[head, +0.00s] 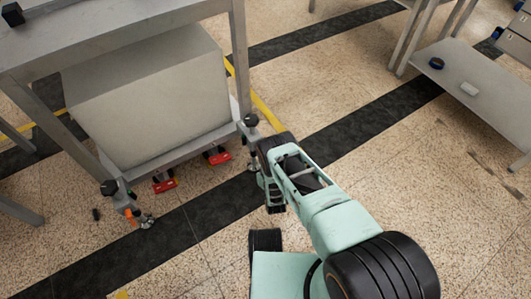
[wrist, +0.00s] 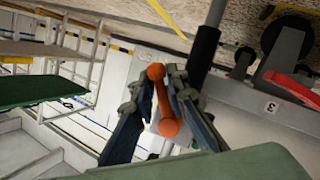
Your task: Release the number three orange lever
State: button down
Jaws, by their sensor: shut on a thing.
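In the wrist view an orange lever (wrist: 168,128) with a round end lies between the two fingers of my gripper (wrist: 160,88). The fingers are shut on it. A plate marked 3 (wrist: 270,106) is to the right of the lever. In the head view my gripper (head: 268,190) is low beside the right front leg of a grey bench, at a foot fitting (head: 250,125). The lever it holds is hidden there by my arm. Another orange lever (head: 130,212) shows at the left front foot.
A large grey block (head: 150,100) sits under the bench top (head: 100,35). Red pedals (head: 217,156) show at the block's lower edge, and one shows red in the wrist view (wrist: 292,88). A low shelf (head: 470,85) stands at the right. The speckled floor between is mostly clear.

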jog(key=c, duration=2.2)
grip_release()
